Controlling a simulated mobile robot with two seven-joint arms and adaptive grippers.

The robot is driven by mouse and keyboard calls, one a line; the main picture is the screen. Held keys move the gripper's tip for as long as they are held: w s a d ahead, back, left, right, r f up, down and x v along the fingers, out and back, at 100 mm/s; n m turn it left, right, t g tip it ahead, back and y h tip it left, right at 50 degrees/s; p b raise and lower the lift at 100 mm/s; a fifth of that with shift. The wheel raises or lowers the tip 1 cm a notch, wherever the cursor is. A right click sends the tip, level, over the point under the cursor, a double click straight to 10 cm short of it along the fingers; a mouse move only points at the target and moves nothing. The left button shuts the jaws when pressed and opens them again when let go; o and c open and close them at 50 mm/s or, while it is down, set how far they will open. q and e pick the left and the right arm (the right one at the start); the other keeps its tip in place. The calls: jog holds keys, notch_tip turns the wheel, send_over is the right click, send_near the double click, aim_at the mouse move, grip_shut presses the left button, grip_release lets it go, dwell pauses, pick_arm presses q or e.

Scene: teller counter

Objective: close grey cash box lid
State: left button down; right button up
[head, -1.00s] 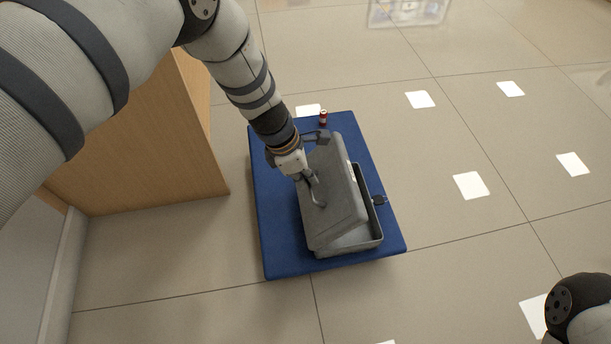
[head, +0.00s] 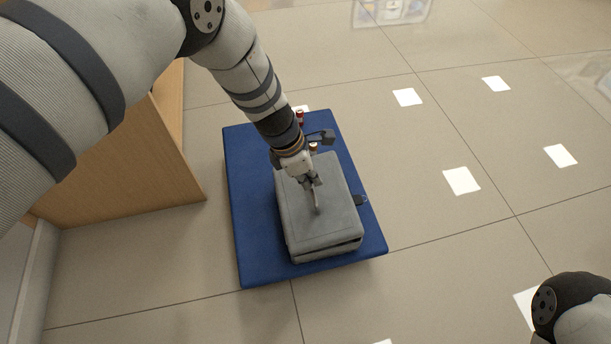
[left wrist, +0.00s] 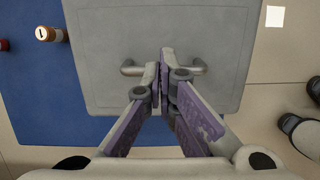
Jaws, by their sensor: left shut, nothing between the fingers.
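The grey cash box (head: 322,245) stands on a blue-topped table (head: 258,262). Its lid (head: 335,220) lies down nearly flat over the box, with a thin dark gap along the near edge. My left gripper (head: 317,207) is shut and empty, its fingertips at the top of the lid by the metal handle. In the left wrist view the shut fingertips (left wrist: 165,62) are over the middle of the handle (left wrist: 132,70), hiding part of it. I cannot tell whether they touch it. Only a dark and grey part of my right arm shows at the lower right; its gripper is out of view.
A small red can (head: 300,115) and an orange-brown bottle (left wrist: 47,34) with a white cap stand on the table behind the box. A wooden counter (head: 150,165) is at the left. Tiled floor with white squares is open to the right.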

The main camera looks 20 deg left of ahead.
pick_arm(q)
jog(key=shift+w+d+f+b, duration=0.4)
jog(key=shift+w+d+f, duration=0.1)
jog(key=shift+d+f, duration=0.25)
pick_arm(e)
jog(key=shift+d+f, duration=0.35)
jog(key=shift+d, duration=0.05)
